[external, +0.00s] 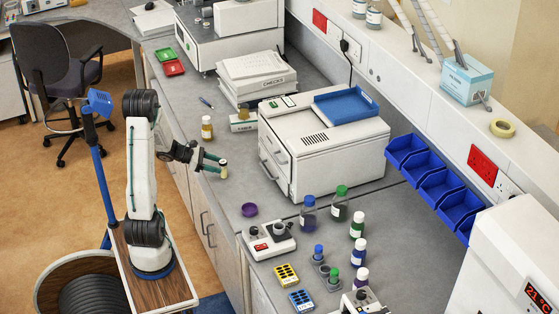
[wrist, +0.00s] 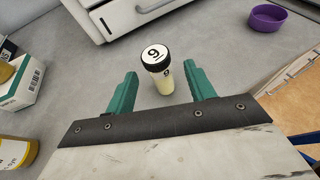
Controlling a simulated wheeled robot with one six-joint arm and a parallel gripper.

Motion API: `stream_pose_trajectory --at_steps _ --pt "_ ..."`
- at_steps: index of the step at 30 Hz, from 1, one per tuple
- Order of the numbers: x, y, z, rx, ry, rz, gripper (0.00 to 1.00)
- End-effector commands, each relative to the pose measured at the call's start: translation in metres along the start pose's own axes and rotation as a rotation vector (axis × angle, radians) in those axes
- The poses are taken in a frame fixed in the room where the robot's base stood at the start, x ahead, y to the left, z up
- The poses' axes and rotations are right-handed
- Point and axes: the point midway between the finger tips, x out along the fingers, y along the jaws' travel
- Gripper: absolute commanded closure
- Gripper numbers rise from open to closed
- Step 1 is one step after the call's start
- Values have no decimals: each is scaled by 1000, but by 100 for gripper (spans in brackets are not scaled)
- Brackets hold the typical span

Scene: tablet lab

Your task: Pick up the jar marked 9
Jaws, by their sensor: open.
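The jar marked 9 (wrist: 163,81) stands upright on the grey bench in the wrist view. It has a black lid with a white disc reading 9, a white label and pale yellow contents. It also shows in the external view (external: 224,172), near the bench's front edge. My gripper (wrist: 160,77) is open, with one green finger on each side of the jar in the wrist picture and gaps on both sides. In the external view my gripper (external: 213,162) is right beside the jar. I cannot tell how far down the fingers reach around it.
A purple dish (wrist: 268,18) lies right of the jar; a white machine (external: 310,160) stands behind. An amber jar (external: 207,128) and a small box (wrist: 22,82) are to the left. Several bottles stand farther right. Bench immediately around the jar is clear.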

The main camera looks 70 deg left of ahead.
Motion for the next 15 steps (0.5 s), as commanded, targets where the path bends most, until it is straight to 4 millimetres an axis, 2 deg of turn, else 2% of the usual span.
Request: stream_pose_trajectory --at_steps 9,15 --pt "45 0 4 2 -1 -3 46" --pt "53 1 4 1 0 0 46"
